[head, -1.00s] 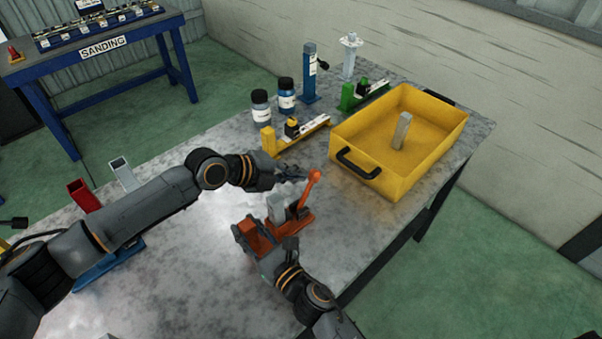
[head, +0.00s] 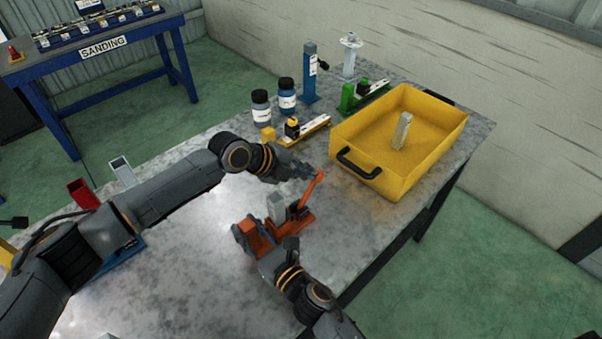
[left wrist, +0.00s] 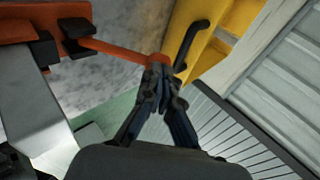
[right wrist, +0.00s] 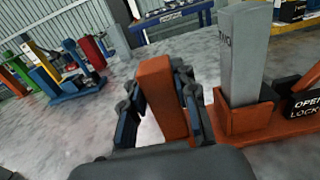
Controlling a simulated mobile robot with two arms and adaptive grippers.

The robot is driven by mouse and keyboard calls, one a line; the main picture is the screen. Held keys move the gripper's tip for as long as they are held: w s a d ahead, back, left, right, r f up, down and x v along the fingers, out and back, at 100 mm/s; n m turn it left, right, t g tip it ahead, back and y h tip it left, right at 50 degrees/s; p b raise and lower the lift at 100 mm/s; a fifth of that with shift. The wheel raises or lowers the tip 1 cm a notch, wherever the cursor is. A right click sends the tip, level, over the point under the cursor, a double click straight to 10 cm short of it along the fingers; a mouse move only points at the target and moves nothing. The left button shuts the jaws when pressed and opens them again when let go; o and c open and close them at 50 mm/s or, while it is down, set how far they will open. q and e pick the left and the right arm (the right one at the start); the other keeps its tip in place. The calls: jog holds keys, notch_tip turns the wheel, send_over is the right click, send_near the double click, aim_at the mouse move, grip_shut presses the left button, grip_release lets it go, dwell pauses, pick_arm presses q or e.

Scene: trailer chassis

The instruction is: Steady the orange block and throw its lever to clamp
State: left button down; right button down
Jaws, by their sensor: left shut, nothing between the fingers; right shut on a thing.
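The orange block (head: 300,221) sits on the grey table, with a grey upright bar (head: 276,206) in it; the bar shows large in the right wrist view (right wrist: 238,60). Its orange lever (head: 313,188) slants up toward the yellow tray. My left gripper (head: 312,172) is shut and empty at the lever's upper end. In the left wrist view its fingertips (left wrist: 158,80) meet the end of the lever (left wrist: 120,50), hiding the knob. My right gripper (head: 248,238) is shut on the block's orange post, seen between its fingers in the right wrist view (right wrist: 162,98).
A yellow tray (head: 430,160) with a grey bar in it stands right of the lever, its black handle close by. Yellow (head: 300,134) and green (head: 362,97) clamp blocks and two jars (head: 262,108) stand behind. The table's front right edge is near the block.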

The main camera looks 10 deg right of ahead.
pick_arm(q)
jog(key=shift+w+d+f+g+y, duration=0.15)
jog(key=shift+w+d+g+y, duration=0.1)
jog(key=shift+d, duration=0.2)
jog(key=shift+w+d+f+g+y, duration=0.15)
jog(key=shift+d+y, duration=0.1)
jog(key=shift+d, duration=0.15)
jog(key=shift+w+d+f, duration=0.45)
jog(key=shift+d, duration=0.15)
jog(key=shift+w+d+f, duration=0.4)
jog(key=shift+d+f, duration=0.05)
jog(key=shift+d, duration=0.15)
jog(key=shift+a, duration=0.15)
jog(key=shift+s+a+r, duration=0.1)
jog(key=shift+s+a, duration=0.35)
jog(key=shift+a, duration=0.15)
jog(key=a+r, duration=0.2)
jog(key=r, duration=0.4)
jog(key=a+r, duration=0.3)
jog(key=r, duration=0.4)
jog(key=shift+s+a, duration=0.25)
jog(key=shift+s, duration=0.2)
